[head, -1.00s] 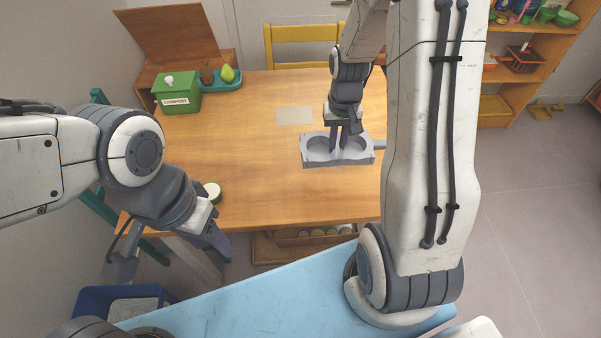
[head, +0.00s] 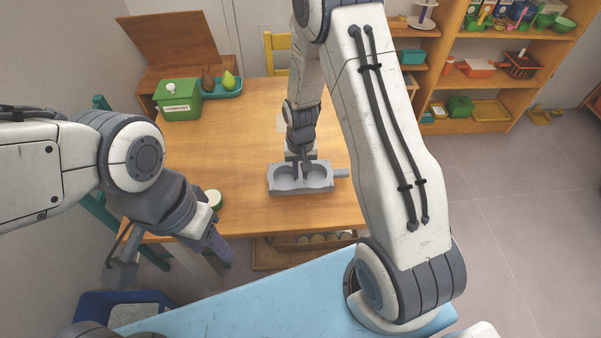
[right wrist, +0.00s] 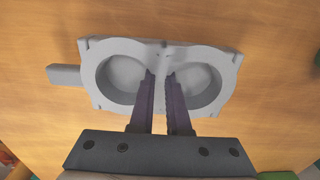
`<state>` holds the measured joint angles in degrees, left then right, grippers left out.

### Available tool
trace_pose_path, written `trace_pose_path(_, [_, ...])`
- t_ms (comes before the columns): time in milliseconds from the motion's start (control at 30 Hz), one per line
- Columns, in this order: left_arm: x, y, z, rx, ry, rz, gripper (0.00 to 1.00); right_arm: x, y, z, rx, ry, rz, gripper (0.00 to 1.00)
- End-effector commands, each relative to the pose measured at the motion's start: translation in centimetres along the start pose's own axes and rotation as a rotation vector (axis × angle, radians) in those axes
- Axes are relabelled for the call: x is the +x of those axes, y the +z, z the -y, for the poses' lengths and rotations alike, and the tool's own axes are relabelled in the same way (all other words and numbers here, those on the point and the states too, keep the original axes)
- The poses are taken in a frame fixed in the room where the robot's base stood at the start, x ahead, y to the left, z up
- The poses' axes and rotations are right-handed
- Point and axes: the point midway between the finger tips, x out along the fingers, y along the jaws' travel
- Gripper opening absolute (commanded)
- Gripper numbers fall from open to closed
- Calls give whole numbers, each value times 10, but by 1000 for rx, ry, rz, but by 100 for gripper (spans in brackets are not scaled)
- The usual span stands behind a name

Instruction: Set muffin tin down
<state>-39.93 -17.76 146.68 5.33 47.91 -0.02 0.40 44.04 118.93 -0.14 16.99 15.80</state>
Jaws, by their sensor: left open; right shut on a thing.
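The muffin tin (head: 283,187) is a grey block with two round cups and a side handle. It is over the front middle of the wooden table (head: 240,134); I cannot tell whether it touches the top. My right gripper (head: 302,174) comes down from above and is shut on the wall between the two cups. In the right wrist view the tin (right wrist: 112,107) is level, with its handle to the left, and the fingers (right wrist: 162,84) grip its middle wall. My left gripper (head: 176,258) is open and empty, off the table's front left corner.
A green compost box (head: 178,101) and a teal tray (head: 232,88) with pears stand at the back left. A round green-and-white item (head: 214,198) sits at the front left edge. A pale mat (head: 281,124) lies behind the tin. The table's middle left is clear.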

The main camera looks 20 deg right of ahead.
Motion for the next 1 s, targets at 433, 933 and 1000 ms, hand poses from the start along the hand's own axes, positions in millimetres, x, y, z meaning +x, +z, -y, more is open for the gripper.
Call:
trace_pose_path(433, [2, 0, 0, 0, 0, 0, 50, 3, 0, 0, 0, 0, 0, 45])
trace_pose_path(933, [1, 0, 0, 0, 0, 0, 50, -38, -2, 0, 0, -2, -7, 45])
trace_pose_path(1000, [2, 0, 0, 0, 0, 0, 50, -54, -1, 0, 0, -2, -6, 45])
